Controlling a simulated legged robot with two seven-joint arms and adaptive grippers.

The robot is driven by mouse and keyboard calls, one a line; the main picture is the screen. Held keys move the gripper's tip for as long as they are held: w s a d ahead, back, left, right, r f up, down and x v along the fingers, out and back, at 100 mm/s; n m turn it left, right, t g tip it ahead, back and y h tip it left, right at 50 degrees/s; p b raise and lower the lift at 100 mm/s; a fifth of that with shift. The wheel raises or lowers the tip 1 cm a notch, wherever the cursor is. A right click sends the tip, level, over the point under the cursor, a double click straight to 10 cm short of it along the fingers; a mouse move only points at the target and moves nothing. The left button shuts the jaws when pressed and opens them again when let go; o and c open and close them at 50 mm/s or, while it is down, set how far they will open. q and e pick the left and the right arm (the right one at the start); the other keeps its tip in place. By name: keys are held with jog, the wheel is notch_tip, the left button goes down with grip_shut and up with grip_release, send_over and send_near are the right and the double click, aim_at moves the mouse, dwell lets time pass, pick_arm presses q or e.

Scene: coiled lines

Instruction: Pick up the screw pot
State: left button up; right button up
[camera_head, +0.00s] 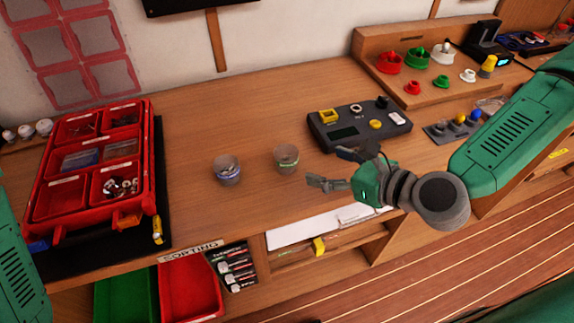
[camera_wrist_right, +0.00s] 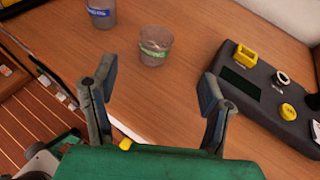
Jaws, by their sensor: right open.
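Two small clear pots stand upright on the wooden bench in the head view: one with a blue label (camera_head: 227,169) on the left, one with a green label (camera_head: 286,159) to its right. I cannot read which is the screw pot. My right gripper (camera_head: 326,167) is open and empty, just right of the green-label pot. In the right wrist view the green-label pot (camera_wrist_right: 155,45) stands ahead of the open fingers (camera_wrist_right: 158,80), apart from them; the blue-label pot (camera_wrist_right: 101,12) is further left, cut by the top edge. My left gripper is out of view.
A red sorting case (camera_head: 96,168) with small parts lies at the left. A dark device with buttons (camera_head: 358,126) stands right of the pots, close to my right gripper. Green and red bins (camera_head: 188,290) sit below the bench edge. The bench behind the pots is clear.

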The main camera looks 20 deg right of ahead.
aim_at(279, 150)
jog(key=b+x, duration=0.2)
jog(key=b, duration=0.1)
jog(key=shift+w+a+f, duration=0.15)
jog(key=shift+a+f, duration=0.15)
jog(key=shift+w+a+f, duration=0.15)
jog(key=shift+w+a, duration=0.4)
jog(key=shift+w, duration=0.3)
jog(key=p+x, duration=0.1)
jog(key=x, duration=0.4)
jog(key=shift+w, duration=0.15)
jog(key=shift+w+a+f, duration=0.15)
jog(key=shift+w, duration=0.1)
jog(key=c, duration=1.3)
